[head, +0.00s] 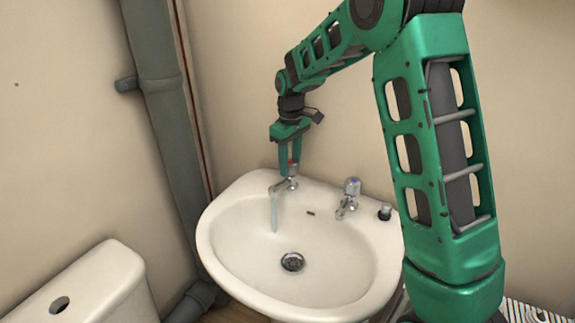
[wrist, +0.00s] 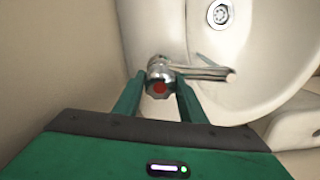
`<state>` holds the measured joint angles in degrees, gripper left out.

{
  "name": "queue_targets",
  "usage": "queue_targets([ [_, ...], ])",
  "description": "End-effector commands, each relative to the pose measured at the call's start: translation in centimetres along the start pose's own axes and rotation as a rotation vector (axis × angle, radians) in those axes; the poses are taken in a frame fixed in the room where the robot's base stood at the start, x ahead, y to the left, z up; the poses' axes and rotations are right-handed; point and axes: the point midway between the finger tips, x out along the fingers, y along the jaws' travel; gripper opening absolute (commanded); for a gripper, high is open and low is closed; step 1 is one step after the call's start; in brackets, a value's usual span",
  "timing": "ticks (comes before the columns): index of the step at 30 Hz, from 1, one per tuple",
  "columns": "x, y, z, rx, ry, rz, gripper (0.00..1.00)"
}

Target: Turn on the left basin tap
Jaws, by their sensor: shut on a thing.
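The left basin tap (head: 287,182) stands at the back left of the white basin (head: 225,245). A thin stream of water (head: 274,213) falls from its spout into the bowl. My gripper (head: 290,160) comes down from above and is shut on the tap's handle. In the wrist view the left tap (wrist: 160,78) shows its red-marked top, with the two green fingers (wrist: 160,100) on either side of it. The fingers partly hide the handle in the head view.
The right tap (head: 350,195) with a blue mark and a small dark-topped fitting (head: 385,211) stand on the basin's back rim. A grey pipe (head: 165,110) runs up the wall at left. A white cistern (head: 100,285) is at lower left. The drain (head: 292,262) is clear.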

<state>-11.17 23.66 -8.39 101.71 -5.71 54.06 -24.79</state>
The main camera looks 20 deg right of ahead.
Motion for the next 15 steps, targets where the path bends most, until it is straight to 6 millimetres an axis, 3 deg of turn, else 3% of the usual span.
queue_targets([
  [15,-0.3,0.21,-0.31,-0.385,0.009,0.008,0.15],
])
